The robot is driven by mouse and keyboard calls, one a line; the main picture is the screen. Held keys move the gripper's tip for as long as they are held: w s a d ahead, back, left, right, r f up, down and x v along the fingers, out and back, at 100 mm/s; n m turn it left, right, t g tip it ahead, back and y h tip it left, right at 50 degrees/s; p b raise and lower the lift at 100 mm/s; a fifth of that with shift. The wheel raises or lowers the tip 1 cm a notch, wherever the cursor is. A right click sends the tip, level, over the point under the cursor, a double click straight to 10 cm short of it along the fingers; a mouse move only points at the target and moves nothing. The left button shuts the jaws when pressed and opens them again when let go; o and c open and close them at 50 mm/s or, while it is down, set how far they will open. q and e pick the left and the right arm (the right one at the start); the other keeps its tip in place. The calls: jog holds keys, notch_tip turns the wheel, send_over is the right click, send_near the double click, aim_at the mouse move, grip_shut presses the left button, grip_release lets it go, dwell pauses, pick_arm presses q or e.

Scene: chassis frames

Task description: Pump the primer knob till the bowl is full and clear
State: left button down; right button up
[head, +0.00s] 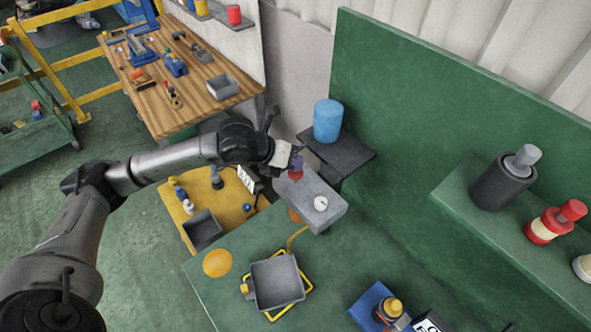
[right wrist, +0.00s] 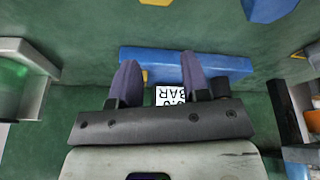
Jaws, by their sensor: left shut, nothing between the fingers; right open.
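My left gripper (head: 296,163) has its purple fingers shut and empty, pointing down at a red knob (head: 296,175) on top of a grey block (head: 318,192). The fingertips are at or just above the knob; I cannot tell whether they touch. A round white dial (head: 320,203) sits on the block. Under the block, only a small orange part of what looks like the bowl (head: 294,215) shows; its fill and clarity cannot be judged.
A grey tray (head: 276,283) in a yellow frame and a yellow disc (head: 217,263) lie on the green bench. A blue cylinder (head: 328,121) stands on a dark shelf behind the block. A green ledge (head: 470,215) at right holds several containers. The green wall closes the back.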

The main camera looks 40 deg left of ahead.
pick_arm(q)
jog(key=shift+f+b, duration=0.55)
jog(key=shift+f, duration=0.1)
jog(key=shift+r, duration=0.1)
dwell(0.6)
jog(key=shift+r+p, duration=0.4)
jog(key=shift+r, duration=0.2)
jog(key=shift+r+p, duration=0.3)
jog(key=shift+r, duration=0.45)
jog(key=shift+r, duration=0.1)
jog(key=shift+r, duration=0.2)
jog(key=shift+r+p, duration=1.3)
jog(key=shift+r, duration=0.95)
